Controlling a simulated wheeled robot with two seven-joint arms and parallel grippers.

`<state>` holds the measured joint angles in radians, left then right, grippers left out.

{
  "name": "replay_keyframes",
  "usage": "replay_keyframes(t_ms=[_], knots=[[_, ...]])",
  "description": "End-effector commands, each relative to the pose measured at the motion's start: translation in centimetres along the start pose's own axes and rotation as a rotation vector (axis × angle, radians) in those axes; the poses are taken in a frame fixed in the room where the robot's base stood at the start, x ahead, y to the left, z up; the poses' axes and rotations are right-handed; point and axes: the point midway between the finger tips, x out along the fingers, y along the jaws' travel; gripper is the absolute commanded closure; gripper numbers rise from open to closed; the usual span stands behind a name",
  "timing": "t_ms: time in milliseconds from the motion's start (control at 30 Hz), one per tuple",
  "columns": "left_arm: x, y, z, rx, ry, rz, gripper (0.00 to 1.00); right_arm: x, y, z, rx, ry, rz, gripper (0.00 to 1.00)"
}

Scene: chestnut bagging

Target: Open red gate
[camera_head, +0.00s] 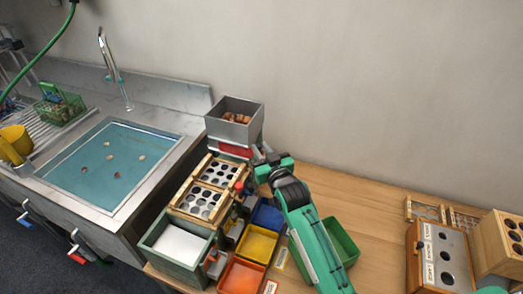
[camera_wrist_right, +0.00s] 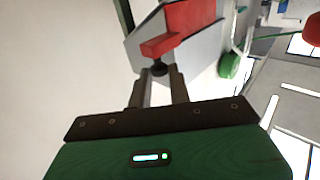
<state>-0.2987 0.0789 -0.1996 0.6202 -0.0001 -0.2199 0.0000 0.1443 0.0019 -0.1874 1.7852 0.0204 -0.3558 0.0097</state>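The red gate (camera_head: 235,150) is a red strip low on the front of the grey metal hopper (camera_head: 222,128), which holds brown chestnuts (camera_head: 237,118). In the right wrist view the gate shows as a red bar (camera_wrist_right: 178,32) with a dark round knob (camera_wrist_right: 160,68). My right gripper (camera_head: 263,153) is just right of the gate. In the wrist view its two fingers (camera_wrist_right: 160,75) stand apart, with the knob between or just beyond their tips; I see a gap and cannot tell any contact. My left gripper is not in view.
Below the hopper stand a wooden sorting board with holes (camera_head: 209,187) and a white-bottomed tray (camera_head: 180,244). Blue, yellow (camera_head: 257,244), orange and green bins (camera_head: 342,240) sit nearby. A water-filled sink (camera_head: 113,160) is left.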

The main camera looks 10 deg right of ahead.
Motion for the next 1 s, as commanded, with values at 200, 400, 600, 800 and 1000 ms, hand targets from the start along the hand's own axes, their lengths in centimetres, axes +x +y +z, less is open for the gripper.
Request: replay_keyframes(t_ms=[200,400,600,800,1000], knots=[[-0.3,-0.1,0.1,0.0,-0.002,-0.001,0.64,-0.3,0.4,0.0,-0.002,-0.001,0.001,1.0],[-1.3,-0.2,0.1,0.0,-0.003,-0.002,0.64,-2.5,2.6,-0.1,-0.004,-0.002,0.002,1.0],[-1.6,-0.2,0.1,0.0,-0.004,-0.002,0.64,-3.5,3.5,-0.1,0.0,0.0,0.0,1.0],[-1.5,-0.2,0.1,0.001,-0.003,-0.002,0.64,-3.5,3.5,0.0,0.0,0.0,0.0,1.0],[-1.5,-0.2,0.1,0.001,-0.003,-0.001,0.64,-3.5,3.5,0.0,0.0,0.0,0.0,0.59]])
